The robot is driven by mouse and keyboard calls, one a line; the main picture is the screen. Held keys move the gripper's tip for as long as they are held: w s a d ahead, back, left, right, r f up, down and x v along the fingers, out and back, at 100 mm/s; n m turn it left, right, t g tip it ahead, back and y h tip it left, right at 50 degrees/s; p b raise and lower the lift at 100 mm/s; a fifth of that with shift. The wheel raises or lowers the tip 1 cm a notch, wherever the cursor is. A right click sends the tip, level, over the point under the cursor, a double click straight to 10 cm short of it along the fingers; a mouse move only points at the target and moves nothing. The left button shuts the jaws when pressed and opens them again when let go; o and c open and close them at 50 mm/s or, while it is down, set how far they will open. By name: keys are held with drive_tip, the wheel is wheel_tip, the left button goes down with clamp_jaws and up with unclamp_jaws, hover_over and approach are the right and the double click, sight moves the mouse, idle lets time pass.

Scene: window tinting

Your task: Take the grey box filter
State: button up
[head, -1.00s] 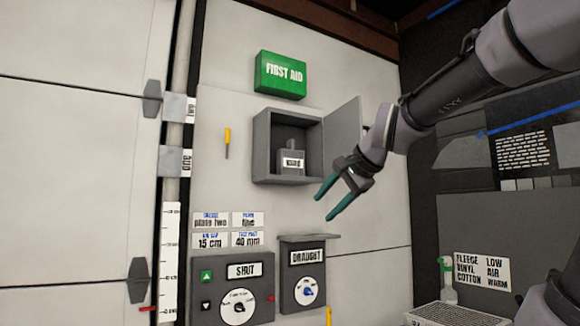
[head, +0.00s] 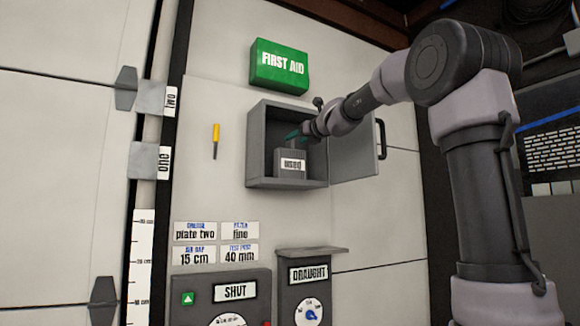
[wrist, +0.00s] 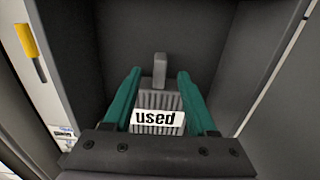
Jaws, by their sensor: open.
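The grey box filter (head: 291,160) stands inside the open grey wall cabinet (head: 258,158), with a white label reading "used" on its front. In the wrist view the filter (wrist: 158,99) shows a ribbed body and a grey tab on top. My gripper (head: 296,133) reaches into the cabinet at the top of the filter. In the wrist view my gripper's two teal fingers (wrist: 158,82) are open, one on each side of the filter. I cannot tell whether either finger touches it.
The cabinet door (head: 355,152) hangs open to the right, close beside my arm. A green first aid box (head: 279,66) is above. A yellow-handled tool (head: 216,134) hangs to the left. The SHUT panel (head: 203,291) and DRAUGHT panel (head: 318,268) are below.

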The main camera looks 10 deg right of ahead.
sight(293, 141)
drive_tip(key=shift+x, duration=2.75)
drive_tip(key=shift+f, duration=0.15)
clamp_jaws()
